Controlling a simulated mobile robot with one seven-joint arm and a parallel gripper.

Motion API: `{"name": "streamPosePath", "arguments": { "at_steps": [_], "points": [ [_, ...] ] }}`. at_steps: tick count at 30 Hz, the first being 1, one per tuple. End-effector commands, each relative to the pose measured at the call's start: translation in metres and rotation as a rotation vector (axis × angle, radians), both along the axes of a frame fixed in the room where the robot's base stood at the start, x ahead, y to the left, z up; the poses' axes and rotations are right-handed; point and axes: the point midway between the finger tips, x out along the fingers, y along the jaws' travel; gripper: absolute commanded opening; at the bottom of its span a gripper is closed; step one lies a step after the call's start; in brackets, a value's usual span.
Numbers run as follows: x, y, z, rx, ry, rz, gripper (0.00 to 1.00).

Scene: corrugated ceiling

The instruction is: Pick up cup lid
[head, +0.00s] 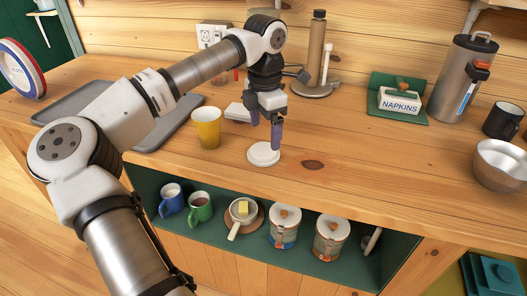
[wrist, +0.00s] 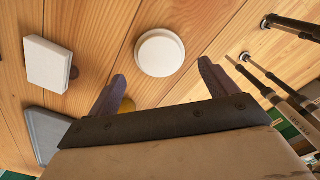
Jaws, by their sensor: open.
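The cup lid (head: 263,154) is a round white disc with a raised rim, lying flat on the wooden counter. In the wrist view the lid (wrist: 160,53) shows beyond the fingertips, roughly between the lines of the two fingers. My gripper (head: 270,128) points down above the counter, at the back edge of the lid in the head view. Its two purple fingers (wrist: 160,78) are apart with nothing between them. I cannot tell the exact height of the fingertips over the lid.
A yellow cup (head: 207,128) stands left of the lid. A white block (head: 238,112) lies behind, near a grey tray (head: 172,125). A paper-towel stand (head: 316,60), napkin box (head: 399,100), metal bowl (head: 500,163) and dispenser (head: 462,78) stand farther right. The counter right of the lid is clear.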

Motion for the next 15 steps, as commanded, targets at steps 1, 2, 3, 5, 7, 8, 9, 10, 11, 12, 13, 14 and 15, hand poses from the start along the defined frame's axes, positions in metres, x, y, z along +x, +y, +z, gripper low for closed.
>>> {"name": "streamPosePath", "arguments": {
  "at_steps": [1, 2, 3, 5, 7, 8, 9, 10, 11, 12, 13, 14, 15],
  "points": [
    [0.000, 0.000, -0.002, 0.000, 0.000, 0.000, 0.85],
    [0.000, 0.000, -0.003, 0.000, 0.000, 0.000, 0.85],
    [0.000, 0.000, -0.005, 0.000, 0.000, 0.000, 0.85],
    [0.000, 0.001, -0.008, 0.000, 0.001, 0.001, 0.85],
    [-0.001, 0.001, -0.016, -0.001, 0.003, 0.000, 0.85],
    [-0.001, 0.002, -0.020, -0.001, 0.003, 0.000, 0.85],
    [0.000, 0.002, -0.026, -0.001, 0.003, 0.000, 0.85],
    [-0.001, 0.003, -0.030, -0.002, 0.004, 0.000, 0.85],
    [-0.001, 0.003, -0.036, -0.002, 0.004, 0.000, 0.85],
    [-0.001, 0.003, -0.042, -0.001, 0.002, 0.000, 0.85],
    [0.000, 0.003, -0.046, -0.002, 0.001, 0.000, 0.85],
    [-0.001, 0.003, -0.050, -0.002, 0.002, 0.000, 0.85],
    [-0.001, 0.003, -0.053, -0.002, 0.001, 0.000, 0.85]
  ]
}}
